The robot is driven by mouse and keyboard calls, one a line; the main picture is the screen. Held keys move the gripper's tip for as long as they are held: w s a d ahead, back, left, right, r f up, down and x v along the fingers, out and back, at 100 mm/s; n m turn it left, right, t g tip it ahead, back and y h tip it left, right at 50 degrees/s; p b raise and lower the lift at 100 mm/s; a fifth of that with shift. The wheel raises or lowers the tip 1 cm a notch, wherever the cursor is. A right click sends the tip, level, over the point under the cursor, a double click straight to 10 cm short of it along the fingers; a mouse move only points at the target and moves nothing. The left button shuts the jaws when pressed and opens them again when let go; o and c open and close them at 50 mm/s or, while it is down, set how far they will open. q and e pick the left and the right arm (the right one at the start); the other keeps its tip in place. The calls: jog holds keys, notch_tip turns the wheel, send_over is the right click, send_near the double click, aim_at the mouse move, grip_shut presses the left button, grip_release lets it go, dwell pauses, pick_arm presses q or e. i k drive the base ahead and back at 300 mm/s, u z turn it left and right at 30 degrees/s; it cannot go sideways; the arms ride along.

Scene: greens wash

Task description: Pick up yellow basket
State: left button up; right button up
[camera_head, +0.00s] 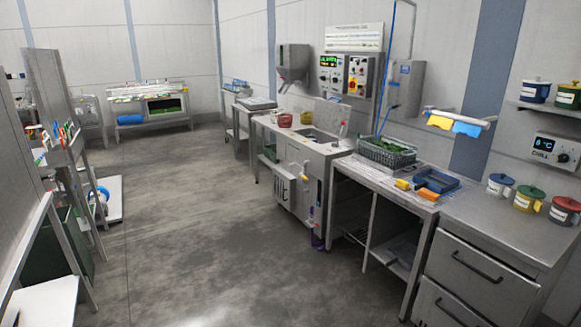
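A small yellow basket (306,118) stands on the steel sink counter (262,121), at its far end near the wall. It looks small and distant, so its handle and contents are too small to tell. A red basket (285,120) stands just left of it. Neither of my grippers shows in the head view.
Open grey floor (200,210) lies before the counters. A grey crate of greens (372,155), a blue tray (437,180) and lidded pots (528,199) stand on the right-hand counters. Steel racks line the left. A table with a blue roll (130,120) stands at the back.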

aim_at(304, 117)
jog(key=i, duration=5)
